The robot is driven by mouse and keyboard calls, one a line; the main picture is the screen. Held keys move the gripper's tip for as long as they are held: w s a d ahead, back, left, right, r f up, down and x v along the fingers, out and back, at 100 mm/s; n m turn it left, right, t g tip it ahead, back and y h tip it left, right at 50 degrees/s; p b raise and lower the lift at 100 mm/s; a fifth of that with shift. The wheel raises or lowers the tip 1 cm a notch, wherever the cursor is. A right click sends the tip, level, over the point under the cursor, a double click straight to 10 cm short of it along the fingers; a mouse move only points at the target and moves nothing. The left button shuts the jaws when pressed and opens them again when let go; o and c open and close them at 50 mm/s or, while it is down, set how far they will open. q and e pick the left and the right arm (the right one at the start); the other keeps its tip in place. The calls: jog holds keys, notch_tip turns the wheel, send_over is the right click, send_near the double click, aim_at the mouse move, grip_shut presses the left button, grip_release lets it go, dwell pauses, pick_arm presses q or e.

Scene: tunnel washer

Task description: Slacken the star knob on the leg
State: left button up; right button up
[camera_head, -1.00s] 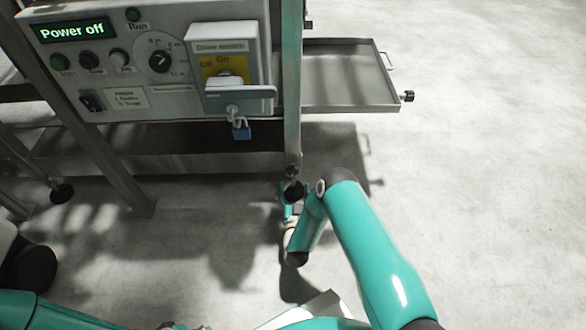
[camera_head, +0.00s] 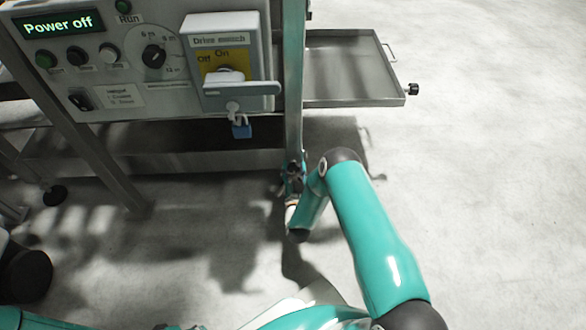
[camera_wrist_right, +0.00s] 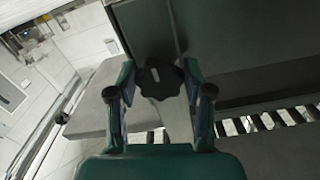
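The dark star knob (camera_wrist_right: 160,79) is in the right wrist view, on the pale leg (camera_wrist_right: 178,119). The two fingers of my right gripper (camera_wrist_right: 160,72) stand on either side of it, with what looks like a narrow gap at each side. In the head view my right gripper (camera_head: 293,176) is at the lower part of the teal leg (camera_head: 293,110) and largely covers the knob there. My left gripper is not in view.
The control panel (camera_head: 110,105) reads "Power off". Its drive switch handle (camera_head: 240,89) carries a blue padlock (camera_head: 241,131). A grey tray (camera_head: 345,92) juts out right of the leg, with a small dark knob (camera_head: 412,89) at its corner. The floor on the right is clear.

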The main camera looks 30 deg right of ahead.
jog(key=c, duration=0.5)
jog(key=shift+a, duration=0.1)
jog(key=shift+c, duration=0.3)
